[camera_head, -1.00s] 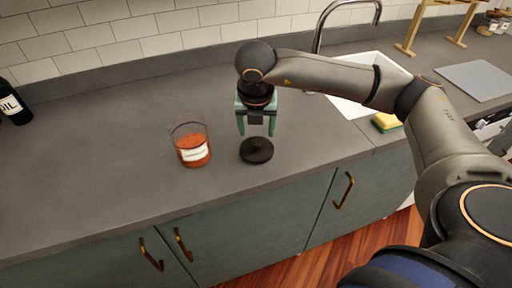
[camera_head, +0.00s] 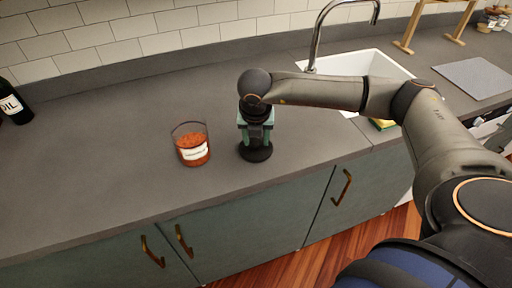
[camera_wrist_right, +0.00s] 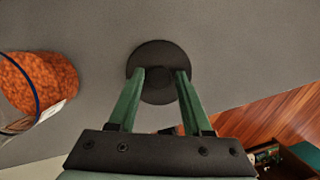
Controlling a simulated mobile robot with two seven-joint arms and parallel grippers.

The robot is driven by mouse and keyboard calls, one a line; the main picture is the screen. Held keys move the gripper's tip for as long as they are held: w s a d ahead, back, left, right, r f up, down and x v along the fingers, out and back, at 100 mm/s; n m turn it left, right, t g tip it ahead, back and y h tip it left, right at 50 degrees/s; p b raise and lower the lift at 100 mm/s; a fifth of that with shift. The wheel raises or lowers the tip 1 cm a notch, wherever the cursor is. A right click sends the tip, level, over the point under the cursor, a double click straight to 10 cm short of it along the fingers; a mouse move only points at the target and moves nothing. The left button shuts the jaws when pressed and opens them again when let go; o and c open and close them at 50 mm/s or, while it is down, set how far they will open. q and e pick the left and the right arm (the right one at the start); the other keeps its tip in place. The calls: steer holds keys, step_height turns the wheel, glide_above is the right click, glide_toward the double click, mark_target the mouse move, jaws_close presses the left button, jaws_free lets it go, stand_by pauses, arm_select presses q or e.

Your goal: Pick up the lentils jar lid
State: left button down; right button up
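The lentils jar (camera_head: 192,146) is a clear glass filled with orange lentils, with a white label, standing open on the counter. Its dark round lid (camera_head: 256,153) lies on the counter to the right of the jar. My right gripper (camera_head: 256,140) points down at the lid. In the right wrist view the green fingers (camera_wrist_right: 161,75) are open, one on each side of the knob on the lid (camera_wrist_right: 162,52). I cannot tell whether they touch the knob. The jar also shows at the left of that view (camera_wrist_right: 40,82). My left gripper is not in view.
The grey counter (camera_head: 90,160) is clear around the jar and lid. A sink (camera_head: 370,68) with a faucet (camera_head: 318,35) and a yellow-green sponge (camera_head: 382,125) are to the right. A dark oil bottle (camera_head: 14,103) stands at the far left.

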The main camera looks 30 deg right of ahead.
jaws_close()
steer(key=shift+r, duration=0.15)
stand_by(0.4)
